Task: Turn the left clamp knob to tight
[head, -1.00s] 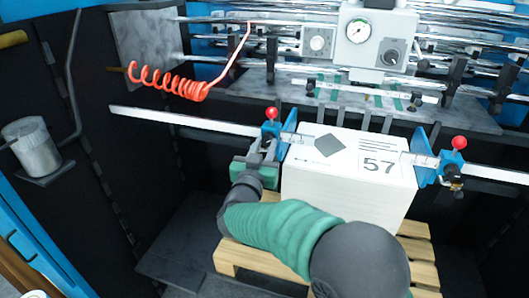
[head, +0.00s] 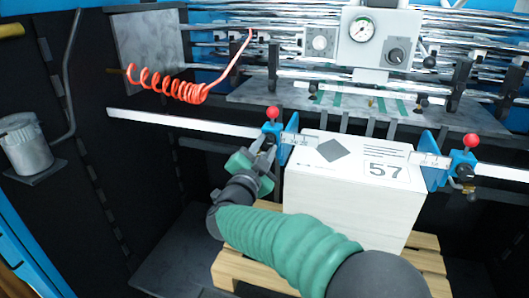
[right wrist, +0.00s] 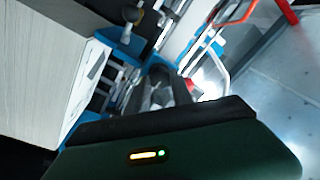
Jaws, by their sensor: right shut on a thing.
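The left clamp (head: 271,128) is a blue block with a red ball (head: 272,112) on top. It sits on the metal rail at the left edge of the white stack (head: 345,205) marked 57. My right gripper (head: 265,146) is at the underside of this clamp, its jaws shut on the left clamp knob, which the fingers hide. In the right wrist view its dark fingers (right wrist: 165,92) point at blurred blue clamp parts, and the knob cannot be made out. My left gripper is not in view.
The right clamp (head: 462,164), with its own red ball and a knob below, is at the stack's right edge. The stack stands on a wooden pallet (head: 228,268). A coiled orange hose (head: 185,92) hangs behind the rail. A grey gauge box (head: 378,45) is at the back.

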